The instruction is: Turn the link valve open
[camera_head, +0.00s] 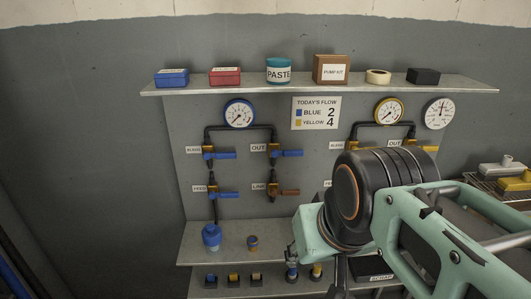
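The link valve (273,190) sits low on the left half of the wall panel, beside a small tag that appears to read LINK. Its brown-orange lever (290,192) points level to the right, across the upright pipe above it. My mint-green and black arm fills the lower right foreground, its nearest green part just below and right of the valve in the picture. A dark piece under that part may belong to my gripper, but the arm hides its fingers. Nothing of mine visibly touches the lever.
Blue-levered valves surround it: out (290,153), bleed (225,155) and feed (222,192). A sign (316,113) lists blue 2, yellow 4. An upper shelf (320,87) holds several boxes and tins; a lower shelf (230,243) juts out below. My arm covers much of the right half.

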